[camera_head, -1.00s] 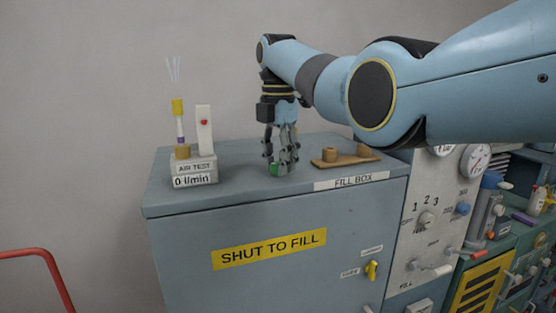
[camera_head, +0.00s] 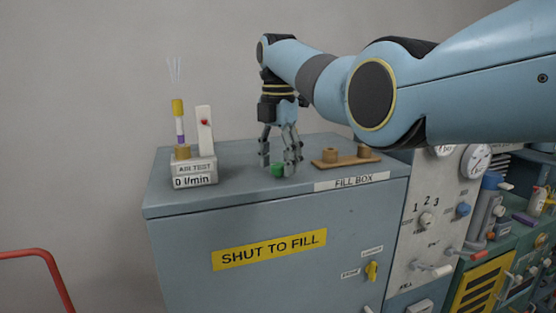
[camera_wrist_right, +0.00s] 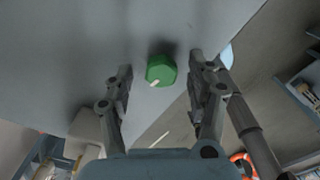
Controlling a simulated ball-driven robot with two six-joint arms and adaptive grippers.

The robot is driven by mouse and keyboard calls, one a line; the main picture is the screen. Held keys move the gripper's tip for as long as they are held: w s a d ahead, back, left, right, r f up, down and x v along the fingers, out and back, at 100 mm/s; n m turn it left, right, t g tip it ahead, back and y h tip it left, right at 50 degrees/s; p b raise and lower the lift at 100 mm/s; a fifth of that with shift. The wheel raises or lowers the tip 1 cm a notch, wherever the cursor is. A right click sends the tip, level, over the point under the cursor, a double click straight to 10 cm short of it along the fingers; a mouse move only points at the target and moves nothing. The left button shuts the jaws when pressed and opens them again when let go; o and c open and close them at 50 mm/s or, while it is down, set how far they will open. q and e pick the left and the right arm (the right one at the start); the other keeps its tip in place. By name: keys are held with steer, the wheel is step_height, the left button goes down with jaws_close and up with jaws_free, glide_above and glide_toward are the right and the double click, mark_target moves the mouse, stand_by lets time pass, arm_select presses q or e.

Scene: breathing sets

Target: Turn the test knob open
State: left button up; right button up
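A green knob (camera_head: 278,170) sits on top of the grey fill box (camera_head: 200,240). In the right wrist view the knob (camera_wrist_right: 161,70) is faceted, with a pale pointer mark at its lower left edge. My right gripper (camera_head: 280,168) points down over the knob with its fingers spread. In the wrist view the open fingers (camera_wrist_right: 160,75) stand on either side of the knob, with gaps on both sides. An air test stand (camera_head: 194,170) at the left of the box top reads 0 l/min. My left gripper is not in view.
A wooden rack (camera_head: 345,160) with round holders stands right of the knob. A yellow switch (camera_head: 371,271) is on the box front. A gauge panel (camera_head: 430,215) and a cluttered bench are at the right. A red rail (camera_head: 50,275) is at lower left.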

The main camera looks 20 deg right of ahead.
mark_target(278, 164)
steer(key=shift+r, duration=0.2)
step_height(278, 164, up, 12)
steer(key=shift+f, duration=0.25)
steer(key=shift+f, duration=0.1)
stand_by(0.4)
